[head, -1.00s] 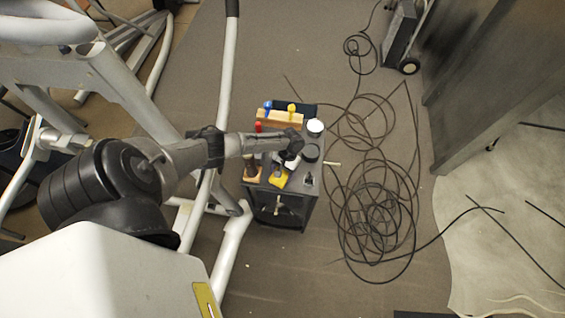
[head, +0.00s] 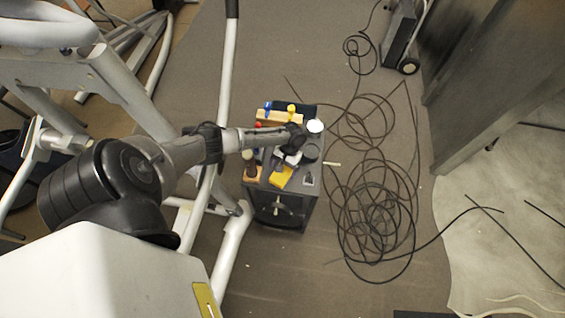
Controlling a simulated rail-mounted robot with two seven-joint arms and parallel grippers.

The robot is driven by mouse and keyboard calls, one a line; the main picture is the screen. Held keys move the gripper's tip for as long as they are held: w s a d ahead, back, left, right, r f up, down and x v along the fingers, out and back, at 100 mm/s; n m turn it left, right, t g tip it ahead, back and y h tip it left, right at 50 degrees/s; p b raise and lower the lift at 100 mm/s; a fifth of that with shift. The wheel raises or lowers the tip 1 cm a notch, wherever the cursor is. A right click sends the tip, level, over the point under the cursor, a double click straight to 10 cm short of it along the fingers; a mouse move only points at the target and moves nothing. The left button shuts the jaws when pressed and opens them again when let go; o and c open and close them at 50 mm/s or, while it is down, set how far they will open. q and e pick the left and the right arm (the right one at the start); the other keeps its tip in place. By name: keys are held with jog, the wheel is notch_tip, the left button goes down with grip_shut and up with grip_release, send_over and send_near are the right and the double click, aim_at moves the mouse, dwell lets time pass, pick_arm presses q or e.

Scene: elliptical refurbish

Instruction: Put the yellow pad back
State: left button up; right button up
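The yellow pad (head: 281,177) lies on top of the dark cabinet (head: 309,190), near its front edge, and most of it shows. My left gripper (head: 289,159) is just behind the pad, over the cabinet top. The black wrist hides part of the gripper, and its fingers are too small to tell whether they are open. A small gap appears between the fingers and most of the pad; contact at its back edge is unclear. My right gripper is not in view.
A wooden rack (head: 279,116) with blue and yellow tools stands at the back of the cabinet. A white-topped can (head: 315,126) and a dark round container (head: 310,152) stand at the right. A white frame stands at left; coiled cable (head: 380,215) covers the floor at right.

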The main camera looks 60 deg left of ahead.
pick_arm(q)
jog(key=v, duration=0.9)
jog(key=s+d+f+m+t, duration=0.1)
jog(key=s+d+m, duration=0.25)
jog(key=d, duration=0.55)
jog(key=s+d+m+t, duration=0.1)
jog(key=s+d+m, duration=0.3)
jog(key=d, duration=0.5)
jog(key=s+d+r+t+y, duration=0.2)
jog(key=s+d+r+t, duration=0.2)
jog(key=s+r, duration=0.6)
notch_tip(320, 180, up, 3)
jog(key=shift+s+d+r+m+t, duration=0.15)
jog(key=shift+s+m+t, duration=0.1)
jog(key=shift+m+t, duration=0.35)
